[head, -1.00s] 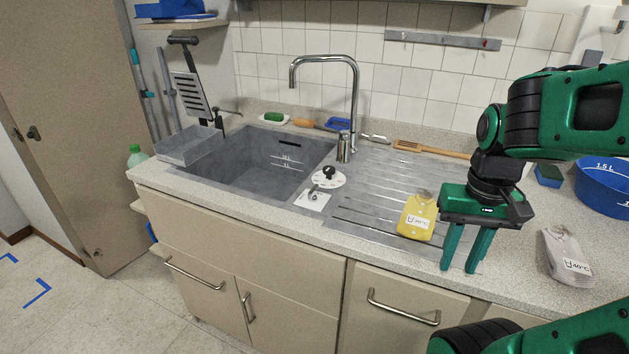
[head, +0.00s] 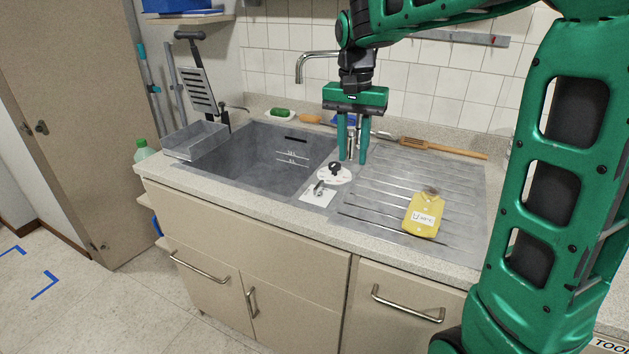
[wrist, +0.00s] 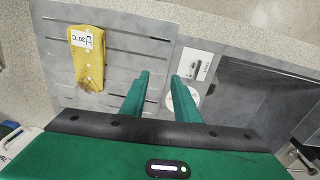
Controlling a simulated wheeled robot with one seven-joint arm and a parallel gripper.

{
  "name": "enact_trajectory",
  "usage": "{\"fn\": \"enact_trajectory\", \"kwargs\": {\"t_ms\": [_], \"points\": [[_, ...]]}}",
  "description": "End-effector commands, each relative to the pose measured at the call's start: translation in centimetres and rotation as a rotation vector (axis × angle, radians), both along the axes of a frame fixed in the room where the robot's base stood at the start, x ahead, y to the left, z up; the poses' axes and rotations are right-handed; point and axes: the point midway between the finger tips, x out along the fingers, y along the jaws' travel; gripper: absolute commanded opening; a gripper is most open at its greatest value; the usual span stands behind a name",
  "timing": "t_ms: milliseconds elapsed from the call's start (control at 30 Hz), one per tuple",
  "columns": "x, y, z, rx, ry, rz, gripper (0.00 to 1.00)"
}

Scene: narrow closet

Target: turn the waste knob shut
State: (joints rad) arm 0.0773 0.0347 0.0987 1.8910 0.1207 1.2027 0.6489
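A black knob (head: 335,168) stands on a round white dial (head: 328,178) on the strip between the sink basin and the drainboard. Just in front of it, a small metal lever (head: 318,188) sits on a square white plate (head: 310,196). No label tells me which one is the waste knob. My gripper (head: 353,160) is open and empty, pointing down, above and slightly right of the black knob. In the wrist view, the dial (wrist: 187,98) is partly hidden by my right finger, and the metal lever (wrist: 199,70) shows beyond the fingertips.
The tall faucet (head: 303,68) rises behind my gripper and is partly hidden by it. A yellow shirt-shaped item (head: 422,216) lies on the drainboard (head: 385,195). The deep grey basin (head: 260,165) is empty. A wooden spatula (head: 440,148) lies at the back.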

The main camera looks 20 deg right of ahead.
Motion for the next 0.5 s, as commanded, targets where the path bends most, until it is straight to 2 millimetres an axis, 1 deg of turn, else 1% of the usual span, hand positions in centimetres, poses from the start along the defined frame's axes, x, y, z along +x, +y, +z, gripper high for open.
{"fn": "enact_trajectory", "kwargs": {"t_ms": [33, 100, 200, 333, 433, 500], "points": [[1.7, 1.4, 0.0, 0.008, 0.001, -0.005, 0.28], [3.4, 3.0, 0.0, 0.018, -0.001, -0.019, 0.28], [5.0, 4.8, 0.1, 0.03, -0.001, -0.033, 0.28], [6.0, 6.0, 0.1, 0.038, -0.001, -0.043, 0.28], [6.1, 6.2, -0.4, 0.04, -0.001, -0.046, 0.28], [6.1, 6.2, -1.1, 0.039, 0.0, -0.046, 0.28]]}}
